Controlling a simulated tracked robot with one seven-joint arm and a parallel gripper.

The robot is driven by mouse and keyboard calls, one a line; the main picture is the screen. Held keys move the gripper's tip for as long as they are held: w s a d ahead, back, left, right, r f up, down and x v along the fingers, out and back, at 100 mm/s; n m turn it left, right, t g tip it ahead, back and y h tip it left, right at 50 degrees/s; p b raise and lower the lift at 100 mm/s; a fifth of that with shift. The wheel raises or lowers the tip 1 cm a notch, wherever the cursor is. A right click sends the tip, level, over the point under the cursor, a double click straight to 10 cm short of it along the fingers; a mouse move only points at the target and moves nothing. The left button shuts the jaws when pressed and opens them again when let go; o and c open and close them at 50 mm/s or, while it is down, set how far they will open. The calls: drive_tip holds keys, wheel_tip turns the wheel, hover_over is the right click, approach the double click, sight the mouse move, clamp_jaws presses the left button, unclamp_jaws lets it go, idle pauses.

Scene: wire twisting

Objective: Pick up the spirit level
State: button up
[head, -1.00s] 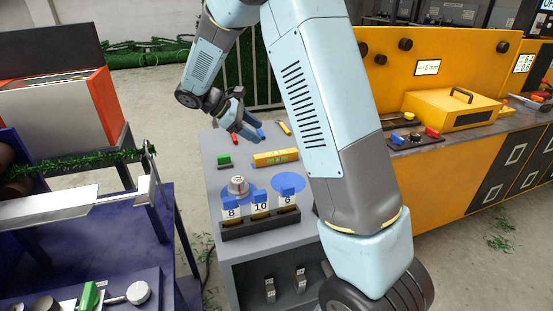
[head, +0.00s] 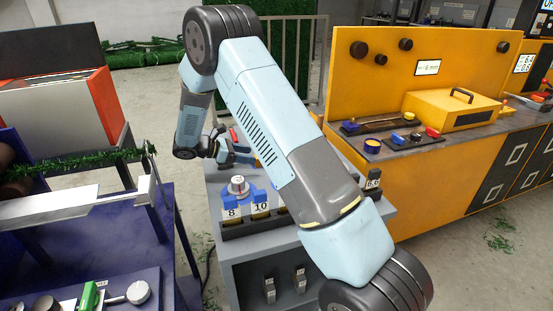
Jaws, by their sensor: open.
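No part of the spirit level can be made out now. Earlier it showed as a yellow bar on the grey table (head: 289,248), and my arm now crosses in front of that spot. My gripper (head: 241,155) is low over the far left part of the table, beside the place where the level lay. Its blue fingers are small in view and apart, with nothing seen between them. Whether they touch the level cannot be told.
A round gauge (head: 238,188) and a rack of blue-topped blocks numbered 8 and 10 (head: 260,209) stand nearer on the table. A red piece (head: 234,135) lies by my gripper. A yellow workbench (head: 425,190) is on the right, a blue bench (head: 110,235) on the left.

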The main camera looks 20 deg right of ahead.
drive_tip(key=x, duration=0.3)
drive_tip(key=shift+d+f, duration=0.15)
drive_tip(key=shift+d, duration=0.15)
drive_tip(key=shift+w+x, duration=0.2)
drive_tip(key=shift+x, duration=1.1)
drive_tip(key=shift+w+x, duration=0.2)
drive_tip(key=shift+x, duration=1.1)
drive_tip(key=shift+c, duration=0.5)
drive_tip(key=c, duration=1)
